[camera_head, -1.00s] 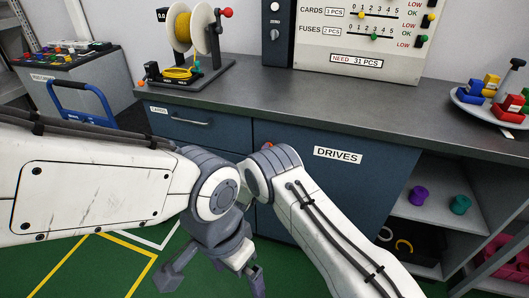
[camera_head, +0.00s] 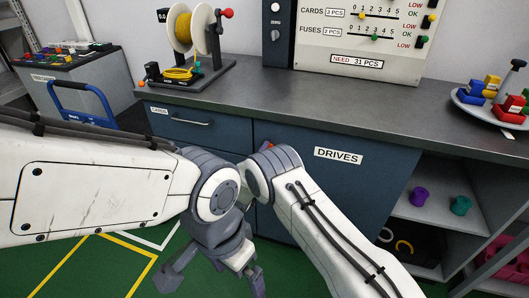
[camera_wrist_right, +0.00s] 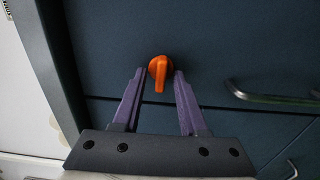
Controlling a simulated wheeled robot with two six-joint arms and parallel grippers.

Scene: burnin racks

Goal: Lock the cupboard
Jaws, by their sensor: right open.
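In the right wrist view, an orange turn-knob latch (camera_wrist_right: 160,72) sits on the dark blue cupboard front, its grip pointing down the picture. My right gripper (camera_wrist_right: 158,76) is open, with a purple finger on each side of the latch; contact cannot be made out. In the head view only a small orange bit of the latch (camera_head: 267,146) shows above my right arm, at the upper left of the cupboard door (camera_head: 350,190) labelled DRIVES. The door looks closed. My right arm hides most of its own gripper there. My left gripper (camera_head: 209,283) hangs low over the green floor, fingers apart.
A drawer with a bar handle (camera_head: 193,122) is left of the door. Open shelves (camera_head: 440,215) with purple and teal pieces are on the right. The grey worktop (camera_head: 290,98) above carries a yellow spool stand (camera_head: 190,45) and a plate of blocks (camera_head: 490,107). My two arms are close together.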

